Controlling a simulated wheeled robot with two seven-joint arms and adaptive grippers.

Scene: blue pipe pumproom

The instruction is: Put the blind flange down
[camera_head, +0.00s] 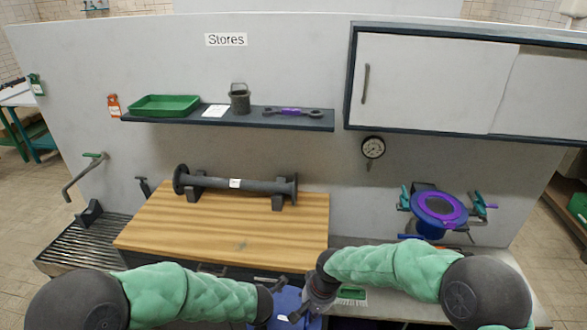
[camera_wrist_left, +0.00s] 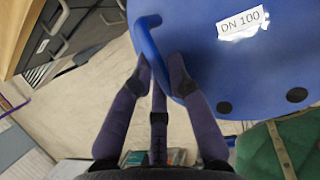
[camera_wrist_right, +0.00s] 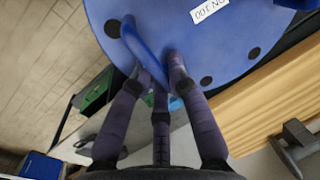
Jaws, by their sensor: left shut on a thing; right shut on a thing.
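The blind flange (camera_head: 287,304) is a blue disc at the bottom middle of the head view, partly cut off and partly hidden by my arms. It carries a "DN 100" label and dark bolt holes in the left wrist view (camera_wrist_left: 225,65), and also shows in the right wrist view (camera_wrist_right: 215,45). My left gripper (camera_wrist_left: 161,75) is shut on one blue bar handle at its rim. My right gripper (camera_wrist_right: 152,78) is shut on another blue handle. Both hold the flange in front of the bench. A wooden worktop (camera_head: 240,235) lies behind it.
A dark flanged pipe spool (camera_head: 235,184) rests on supports along the worktop's back. The worktop's front is clear. A blue pipe end with a purple ring (camera_head: 438,208) and teal clamps stands right. A shelf (camera_head: 230,119) and cabinet (camera_head: 430,80) hang above.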

